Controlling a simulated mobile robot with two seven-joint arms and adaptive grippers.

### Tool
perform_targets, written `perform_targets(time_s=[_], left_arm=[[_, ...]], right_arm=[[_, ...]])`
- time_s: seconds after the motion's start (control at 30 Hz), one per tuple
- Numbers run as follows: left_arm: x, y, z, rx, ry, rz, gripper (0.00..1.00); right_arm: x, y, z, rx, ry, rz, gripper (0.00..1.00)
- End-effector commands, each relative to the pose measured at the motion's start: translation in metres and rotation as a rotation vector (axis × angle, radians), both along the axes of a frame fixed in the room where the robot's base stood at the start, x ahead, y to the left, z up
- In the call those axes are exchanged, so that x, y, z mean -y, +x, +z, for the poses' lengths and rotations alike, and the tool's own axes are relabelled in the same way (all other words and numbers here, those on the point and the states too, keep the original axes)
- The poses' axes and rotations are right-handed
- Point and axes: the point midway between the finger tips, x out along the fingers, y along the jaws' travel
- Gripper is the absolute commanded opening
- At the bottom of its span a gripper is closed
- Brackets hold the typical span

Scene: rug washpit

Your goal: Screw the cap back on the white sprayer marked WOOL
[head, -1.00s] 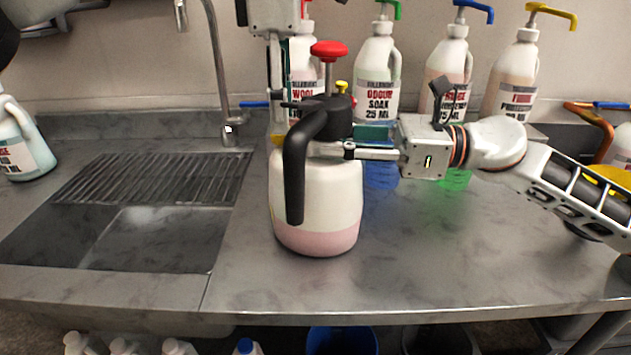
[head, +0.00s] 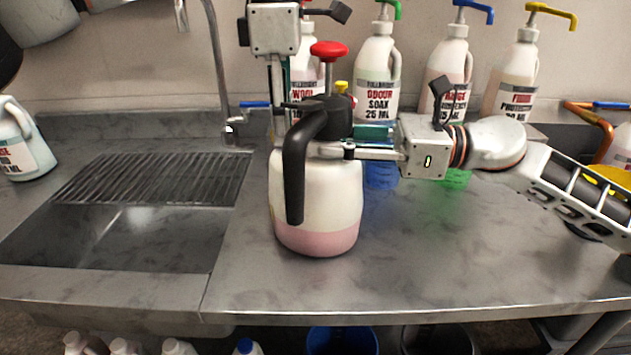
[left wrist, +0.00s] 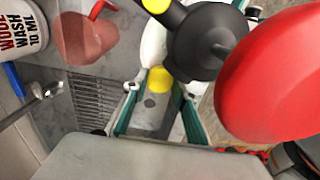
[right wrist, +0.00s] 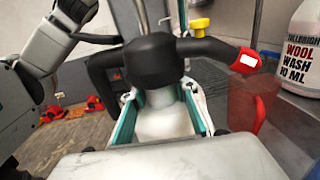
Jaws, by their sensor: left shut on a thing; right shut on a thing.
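The white sprayer (head: 318,205), with pink liquid low in it, stands upright on the steel counter; its WOOL mark does not show. Its black cap (head: 325,112), with a long black handle and red pump knob (head: 329,50), sits on top; I cannot tell how tightly. My right gripper (head: 330,151) is shut on the white neck below the cap, also in the right wrist view (right wrist: 166,105). My left gripper (head: 280,128) reaches down at the cap's left, tips partly hidden. In the left wrist view a yellow tip (left wrist: 160,78) is between its fingers.
Several dosing bottles stand behind, one marked ODOUR SOAK (head: 376,75). A sink (head: 120,240) with a drain rack (head: 150,180) and a tap (head: 232,130) is at left. Blue (head: 380,174) and green (head: 456,178) things lie behind my right gripper. The front right counter is clear.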

Motion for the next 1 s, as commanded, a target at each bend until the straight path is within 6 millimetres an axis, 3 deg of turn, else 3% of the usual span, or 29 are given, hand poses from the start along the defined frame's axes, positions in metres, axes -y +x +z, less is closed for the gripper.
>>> perform_targets(time_s=[0.07, 0.1, 0.17, 0.57, 1.0], left_arm=[[0.0, 0.0, 0.0, 0.0, 0.0, 0.0, 0.01], [0.0, 0.0, 0.0, 0.0, 0.0, 0.0, 0.34], [0.0, 0.0, 0.0, 0.0, 0.0, 0.0, 0.46], [0.0, 0.0, 0.005, 0.001, 0.001, 0.001, 0.46], [0.0, 0.0, 0.064, 0.001, 0.002, 0.004, 0.46]], right_arm=[[0.0, 0.0, 0.0, 0.0, 0.0, -0.001, 0.0], [0.0, 0.0, 0.0, 0.0, 0.0, -0.001, 0.0], [0.0, 0.0, 0.0, 0.0, 0.0, -0.001, 0.0], [0.0, 0.0, 0.0, 0.001, 0.0, -0.001, 0.0], [0.0, 0.0, 0.0, 0.001, 0.0, -0.001, 0.0]])
